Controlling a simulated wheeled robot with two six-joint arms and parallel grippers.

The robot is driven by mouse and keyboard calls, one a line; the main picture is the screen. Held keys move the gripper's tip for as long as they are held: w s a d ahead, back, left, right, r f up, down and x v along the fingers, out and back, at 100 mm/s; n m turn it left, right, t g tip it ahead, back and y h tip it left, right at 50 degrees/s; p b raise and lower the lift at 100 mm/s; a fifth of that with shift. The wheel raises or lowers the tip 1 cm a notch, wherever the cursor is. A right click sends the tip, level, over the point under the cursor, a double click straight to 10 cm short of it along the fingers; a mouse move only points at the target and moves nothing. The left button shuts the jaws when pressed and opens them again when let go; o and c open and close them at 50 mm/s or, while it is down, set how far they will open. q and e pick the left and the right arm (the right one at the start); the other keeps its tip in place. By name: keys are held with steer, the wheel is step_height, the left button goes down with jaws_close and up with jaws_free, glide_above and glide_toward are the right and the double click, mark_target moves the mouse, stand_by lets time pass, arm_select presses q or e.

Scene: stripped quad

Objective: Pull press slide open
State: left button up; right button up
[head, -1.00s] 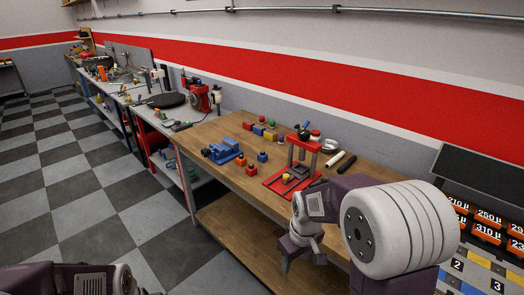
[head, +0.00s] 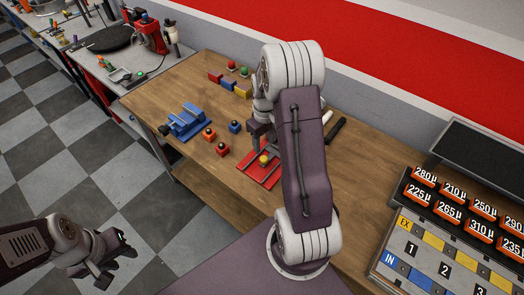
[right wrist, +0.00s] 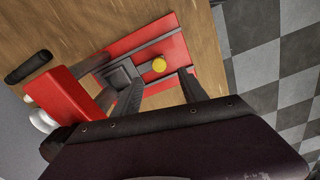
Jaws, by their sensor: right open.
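The press (head: 252,171) has a red base on the wooden bench, and my right arm hides most of its upper part in the head view. In the right wrist view its red base (right wrist: 176,49) carries a grey slide strip with a dark block (right wrist: 121,75) and a yellow knob (right wrist: 159,65). The yellow knob also shows in the head view (head: 264,160). My right gripper (right wrist: 160,87) is open over the base, its fingers apart on either side of the knob's line; contact cannot be told. My left gripper (head: 112,262) hangs empty and open over the floor, away from the bench.
A blue vise (head: 184,122) and several small coloured blocks with knobs (head: 209,134) stand left of the press. More coloured blocks (head: 228,86) lie behind. A black cylinder (head: 335,129) lies to the right. The bench's front left is clear.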

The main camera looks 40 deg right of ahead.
mark_target(264, 158)
steer(key=f, duration=0.2)
steer(key=f+p, duration=0.1)
steer(key=f, duration=0.5)
steer(key=shift+w+d+f+p, duration=0.2)
steer(key=shift+w+f+p, duration=0.05)
steer(key=shift+p, duration=0.05)
steer(key=shift+s+a+f, duration=0.1)
steer(key=shift+s+f, duration=0.15)
steer(key=shift+f, duration=0.15)
steer(key=shift+w+f, duration=0.1)
steer(key=shift+w, duration=0.05)
steer(key=c, duration=0.3)
jaws_close()
steer(key=shift+w, duration=0.1)
